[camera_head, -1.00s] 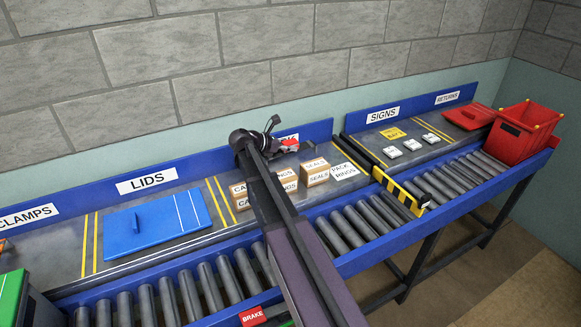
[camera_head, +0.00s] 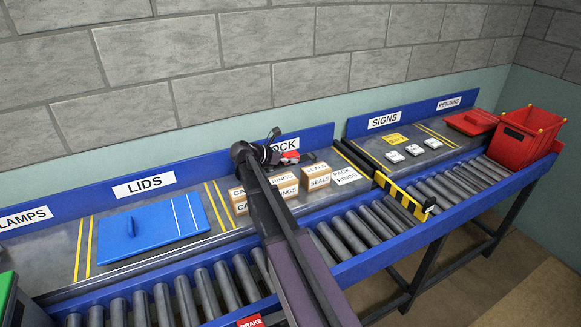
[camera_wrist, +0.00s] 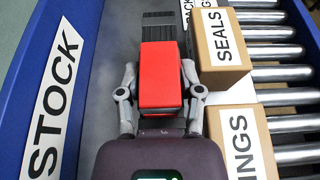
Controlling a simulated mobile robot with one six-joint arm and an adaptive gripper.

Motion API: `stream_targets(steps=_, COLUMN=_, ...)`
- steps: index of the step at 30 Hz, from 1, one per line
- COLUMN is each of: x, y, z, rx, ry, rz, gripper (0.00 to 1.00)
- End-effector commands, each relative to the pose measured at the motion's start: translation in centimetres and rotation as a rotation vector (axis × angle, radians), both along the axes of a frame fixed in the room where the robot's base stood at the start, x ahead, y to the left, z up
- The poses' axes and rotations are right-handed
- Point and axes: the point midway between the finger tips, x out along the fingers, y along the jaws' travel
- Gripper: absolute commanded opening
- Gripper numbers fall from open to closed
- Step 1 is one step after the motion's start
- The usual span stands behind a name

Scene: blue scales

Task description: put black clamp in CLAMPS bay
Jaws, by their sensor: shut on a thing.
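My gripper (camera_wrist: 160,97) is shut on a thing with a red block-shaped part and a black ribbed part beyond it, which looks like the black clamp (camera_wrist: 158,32). In the head view my gripper (camera_head: 273,146) is over the STOCK bay, in front of its label, with the clamp's red part (camera_head: 287,156) just showing. I cannot tell whether the clamp touches the bay floor. The CLAMPS bay's label (camera_head: 22,218) is cut off at the far left edge; little of that bay is in view.
Brown cartons (camera_head: 317,176) stand beside my gripper, close on its right in the wrist view. A blue lid (camera_head: 150,235) lies in the LIDS bay, between STOCK and CLAMPS. A roller conveyor (camera_head: 215,288) runs along the front. A red bin (camera_head: 525,135) stands far right.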

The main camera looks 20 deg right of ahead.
Motion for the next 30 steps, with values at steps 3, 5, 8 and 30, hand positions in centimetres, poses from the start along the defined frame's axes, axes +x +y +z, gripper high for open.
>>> stream_targets(steps=3, x=0.0, y=0.0, z=-1.4, rx=-0.001, ry=0.0, rz=0.0, gripper=0.0)
stream_targets(steps=5, x=0.0, y=0.0, z=-1.9, rx=-0.001, ry=0.0, rz=0.0, gripper=0.0)
stream_targets(steps=8, x=0.0, y=0.0, z=-2.6, rx=-0.001, ry=0.0, rz=0.0, gripper=0.0)
stream_targets(steps=30, x=0.0, y=-0.1, z=-3.2, rx=0.0, ry=0.0, rz=-0.001, gripper=0.62)
